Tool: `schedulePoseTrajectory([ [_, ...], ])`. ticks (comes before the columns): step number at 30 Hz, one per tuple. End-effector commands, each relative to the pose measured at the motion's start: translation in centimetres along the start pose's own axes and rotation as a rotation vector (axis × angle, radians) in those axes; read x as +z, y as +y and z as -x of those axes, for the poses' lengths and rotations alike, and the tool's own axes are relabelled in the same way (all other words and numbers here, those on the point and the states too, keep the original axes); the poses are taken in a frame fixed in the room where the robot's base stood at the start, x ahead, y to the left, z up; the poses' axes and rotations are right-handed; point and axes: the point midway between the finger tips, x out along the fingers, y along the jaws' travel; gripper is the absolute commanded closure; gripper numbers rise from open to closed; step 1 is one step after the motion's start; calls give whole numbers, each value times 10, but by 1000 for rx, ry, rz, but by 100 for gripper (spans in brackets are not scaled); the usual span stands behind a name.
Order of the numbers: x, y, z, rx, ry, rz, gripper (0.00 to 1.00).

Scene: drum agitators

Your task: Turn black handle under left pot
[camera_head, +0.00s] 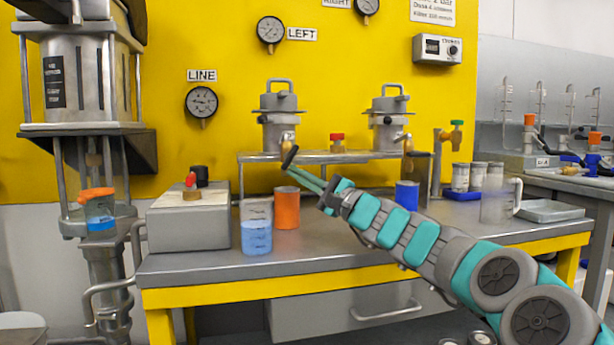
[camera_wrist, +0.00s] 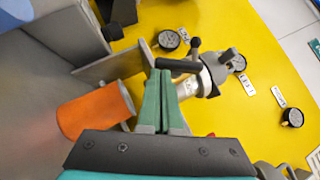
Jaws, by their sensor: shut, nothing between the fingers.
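The left pot (camera_head: 279,118) is grey metal with a loop lid handle and stands on a raised metal shelf (camera_head: 335,157). The black handle (camera_head: 290,156) sits below its front, beside a small brass valve body (camera_head: 287,141). In the wrist view the black handle (camera_wrist: 177,65) lies across the picture just beyond my fingertips. My gripper (camera_head: 290,168) is shut and empty, with its teal fingers pointing up-left at the handle. In the wrist view the fingertips (camera_wrist: 160,76) lie together at the handle's near side; I cannot tell whether they touch it.
An orange cup (camera_head: 286,208) stands below my fingers, with a beaker of blue liquid (camera_head: 256,228) beside it. The right pot (camera_head: 388,112) stands farther right. A blue cup (camera_head: 407,195) stands behind my arm. A grey box (camera_head: 188,220) is at the table's left.

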Motion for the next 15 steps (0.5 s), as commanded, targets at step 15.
schedulePoseTrajectory([
  [15,11,14,-11,3,-4,-3,100],
])
